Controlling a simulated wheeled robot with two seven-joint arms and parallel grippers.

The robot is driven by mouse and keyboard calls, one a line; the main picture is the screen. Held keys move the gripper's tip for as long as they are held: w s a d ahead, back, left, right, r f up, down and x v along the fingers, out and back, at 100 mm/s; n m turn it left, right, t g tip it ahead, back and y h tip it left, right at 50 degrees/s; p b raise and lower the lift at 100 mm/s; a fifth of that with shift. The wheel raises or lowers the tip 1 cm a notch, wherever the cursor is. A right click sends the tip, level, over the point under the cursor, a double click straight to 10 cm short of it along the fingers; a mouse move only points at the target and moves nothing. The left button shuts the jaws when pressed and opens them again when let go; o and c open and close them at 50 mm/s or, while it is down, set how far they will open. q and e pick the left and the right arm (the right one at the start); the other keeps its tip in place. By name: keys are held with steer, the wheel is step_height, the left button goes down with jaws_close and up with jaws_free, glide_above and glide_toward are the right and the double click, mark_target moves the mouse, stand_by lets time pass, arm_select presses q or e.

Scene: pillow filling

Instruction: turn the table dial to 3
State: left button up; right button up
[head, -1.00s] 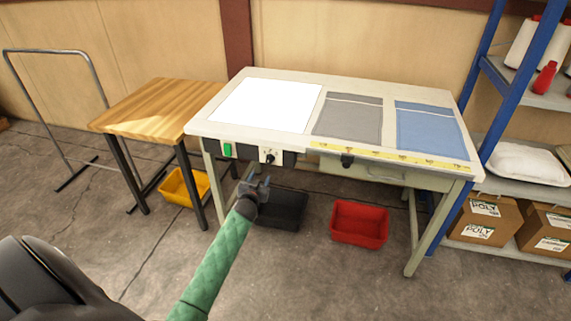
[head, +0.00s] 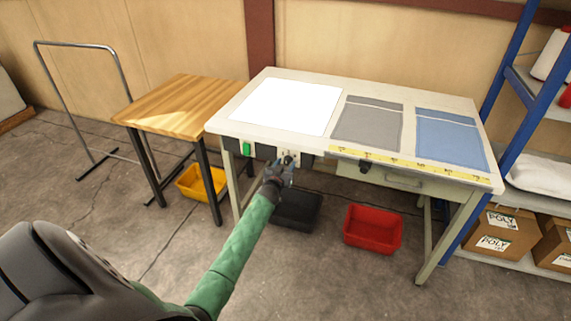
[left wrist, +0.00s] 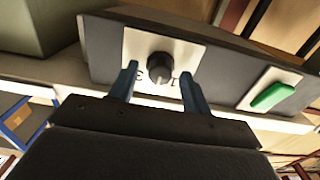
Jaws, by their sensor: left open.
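The table dial is a dark round knob (left wrist: 160,68) on a white plate on the front edge of the work table (head: 220,124). In the left wrist view the knob sits between the two blue fingers of my left gripper (left wrist: 162,85), which is open, with a gap on each side. Parts of the marks on the plate show beside the knob, but its setting cannot be read. In the head view my left gripper (head: 282,172) reaches up to the plate and the knob is small there. My right gripper is not in view.
A green switch (left wrist: 274,97) sits beside the dial plate. A black bin (head: 298,210) and a red bin (head: 373,230) stand on the floor under the table. A wooden side table (head: 180,102) stands at left, a blue-framed shelf (head: 500,110) at right.

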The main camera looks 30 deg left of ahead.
arm_select(q)
steer(key=shift+w, duration=0.2)
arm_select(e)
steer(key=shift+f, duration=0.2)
arm_select(q)
steer(key=c, duration=1)
